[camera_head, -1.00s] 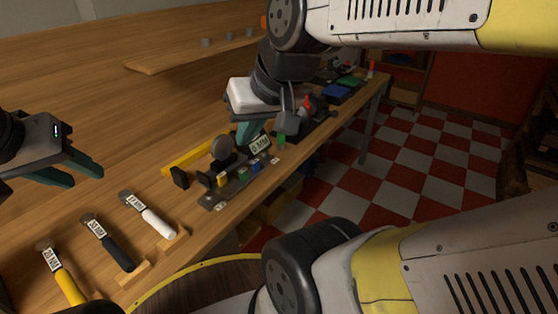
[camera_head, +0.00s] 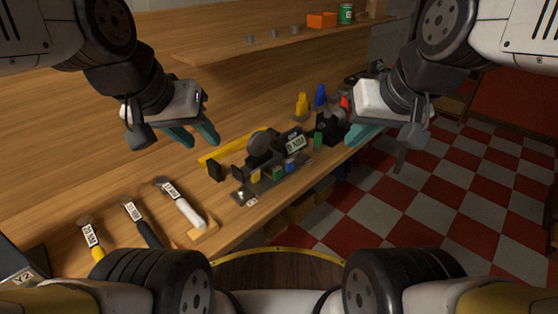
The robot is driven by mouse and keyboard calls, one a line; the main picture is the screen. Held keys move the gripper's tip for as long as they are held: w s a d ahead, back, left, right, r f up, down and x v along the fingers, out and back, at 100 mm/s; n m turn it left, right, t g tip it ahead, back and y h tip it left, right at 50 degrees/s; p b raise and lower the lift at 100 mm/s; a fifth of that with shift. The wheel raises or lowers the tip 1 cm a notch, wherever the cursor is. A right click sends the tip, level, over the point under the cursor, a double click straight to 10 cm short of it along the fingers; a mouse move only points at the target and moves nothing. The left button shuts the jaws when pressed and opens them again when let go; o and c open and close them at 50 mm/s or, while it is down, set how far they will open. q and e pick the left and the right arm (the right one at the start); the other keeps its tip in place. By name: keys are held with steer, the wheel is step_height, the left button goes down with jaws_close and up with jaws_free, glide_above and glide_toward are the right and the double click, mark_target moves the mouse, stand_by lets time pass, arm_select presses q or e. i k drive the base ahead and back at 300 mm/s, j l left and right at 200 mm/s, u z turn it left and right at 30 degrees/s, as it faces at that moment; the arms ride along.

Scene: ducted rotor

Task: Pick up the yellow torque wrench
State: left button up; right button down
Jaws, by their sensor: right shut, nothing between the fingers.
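The yellow torque wrench (camera_head: 91,236) lies on the wooden bench at the lower left, with a labelled grey head and a yellow handle. The lower end of its handle is hidden behind my own arm. A black-handled wrench (camera_head: 142,223) and a white-handled wrench (camera_head: 181,204) lie to its right. My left gripper (camera_head: 194,134) is open and empty above the bench, up and to the right of the yellow wrench and apart from it. My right gripper (camera_head: 361,136) is shut and empty, far to the right near the bench's front edge.
A dark fixture (camera_head: 271,176) with a round gauge and small coloured parts stands mid-bench, beside a yellow bar (camera_head: 226,150). Yellow and blue items (camera_head: 311,99) stand farther back. A shelf (camera_head: 256,52) runs behind. The bench left of my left gripper is largely bare.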

mark_target(85, 223)
steer(key=u, duration=1.85)
steer(key=k+l+z, duration=0.3)
